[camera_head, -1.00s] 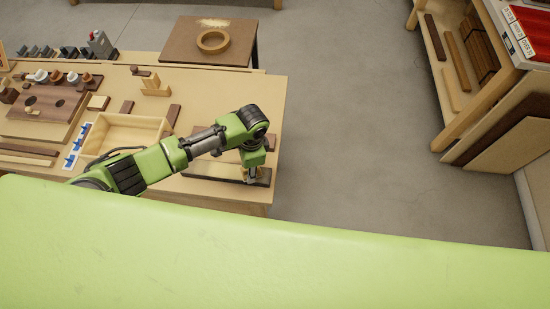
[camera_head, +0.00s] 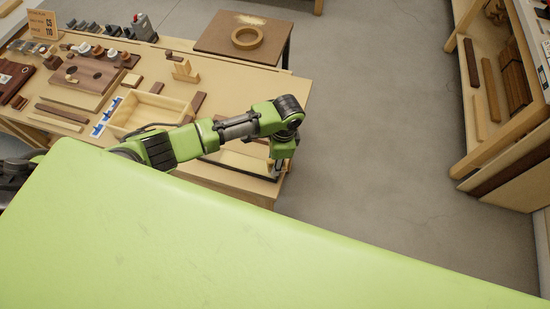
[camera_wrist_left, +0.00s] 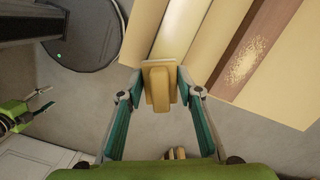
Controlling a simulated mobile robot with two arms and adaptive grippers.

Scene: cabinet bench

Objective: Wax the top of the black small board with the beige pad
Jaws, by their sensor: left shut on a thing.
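My left gripper (camera_head: 279,168) is low at the right end of a small dark-edged board (camera_head: 236,170) near the bench's front right corner. In the left wrist view, the fingers of my left gripper (camera_wrist_left: 158,90) are shut on the beige pad (camera_wrist_left: 158,67), a flat block with a raised grip. The pad overlaps the bench's front edge in that view. A pale, shiny strip lies just beyond it. I cannot tell whether the pad touches the board. My arm hides part of the board.
An open wooden tray (camera_head: 150,113) lies left of the board on the bench. Small wooden blocks and a peg board (camera_head: 93,75) are farther left. A brown table with a wooden ring (camera_head: 247,37) stands behind. Open floor is at the right, before a shelf.

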